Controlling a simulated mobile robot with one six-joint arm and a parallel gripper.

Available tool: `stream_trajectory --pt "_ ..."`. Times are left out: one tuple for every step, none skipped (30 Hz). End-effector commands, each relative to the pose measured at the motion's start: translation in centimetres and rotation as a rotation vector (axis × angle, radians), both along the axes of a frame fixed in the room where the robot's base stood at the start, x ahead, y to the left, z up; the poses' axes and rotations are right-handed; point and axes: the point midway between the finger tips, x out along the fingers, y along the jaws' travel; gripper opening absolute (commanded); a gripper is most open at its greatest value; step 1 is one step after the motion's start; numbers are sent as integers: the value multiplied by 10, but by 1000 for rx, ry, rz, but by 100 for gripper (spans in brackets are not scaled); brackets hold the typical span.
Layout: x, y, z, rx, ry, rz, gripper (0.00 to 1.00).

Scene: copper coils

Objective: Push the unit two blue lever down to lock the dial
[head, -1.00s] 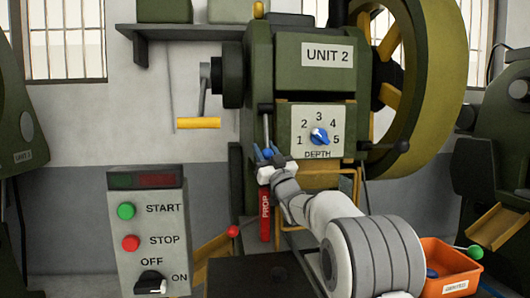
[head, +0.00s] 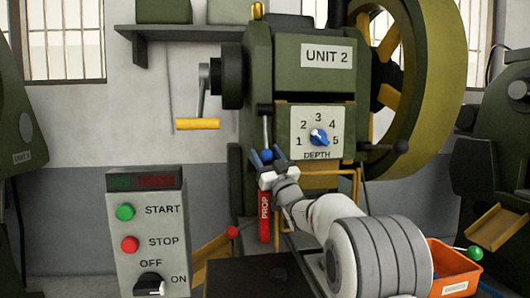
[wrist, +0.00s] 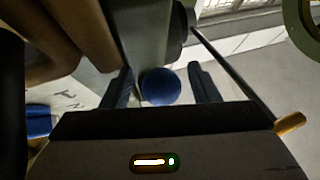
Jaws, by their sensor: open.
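The unit two machine (head: 315,80) is green and fills the middle of the head view. Its blue lever knob (head: 267,155) sits at the lower end of a grey rod, left of the dial. The blue dial (head: 319,137) points near the 5 on the white DEPTH plate (head: 304,148). My gripper (head: 267,158) is open, with its two blue-grey fingers at the knob. In the wrist view the round blue knob (wrist: 160,87) lies between the two spread fingers, with gaps at both sides. I cannot tell whether anything touches it.
A red PROP bar (head: 264,215) hangs just below my gripper. A grey control box (head: 148,232) with START and STOP buttons stands to the left. A yellow-handled crank (head: 198,123) sticks out at upper left. An orange bin (head: 447,270) is at lower right.

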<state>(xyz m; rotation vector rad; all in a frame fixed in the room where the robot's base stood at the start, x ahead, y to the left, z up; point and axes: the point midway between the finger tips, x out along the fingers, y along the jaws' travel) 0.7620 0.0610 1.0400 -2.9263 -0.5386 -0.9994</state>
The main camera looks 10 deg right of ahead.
Motion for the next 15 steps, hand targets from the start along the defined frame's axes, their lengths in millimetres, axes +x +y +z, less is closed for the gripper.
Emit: stream_trajectory --pt "-6 -3 -4 1 2 -2 55" --pt "-10 -5 -6 1 1 -2 55" --pt "-15 -7 -11 0 3 -2 55" --pt "-18 -9 -14 1 2 -2 55" --pt "-22 -10 -16 1 2 -2 55" --pt "-27 -12 -20 1 1 -2 55" --pt "-30 -14 -22 1 0 -2 55" --pt "-33 -15 -25 1 2 -2 55" --pt "-36 -17 -28 1 0 -2 55" --pt "-38 -18 -30 1 1 -2 55" --pt "-40 -18 -31 1 1 -2 55" --pt "-43 -19 -33 1 0 -2 55" --pt "-44 -20 -34 1 -1 -1 55" --pt "-45 -19 -35 1 -1 -1 55" --pt "-46 -19 -35 1 -2 0 55"
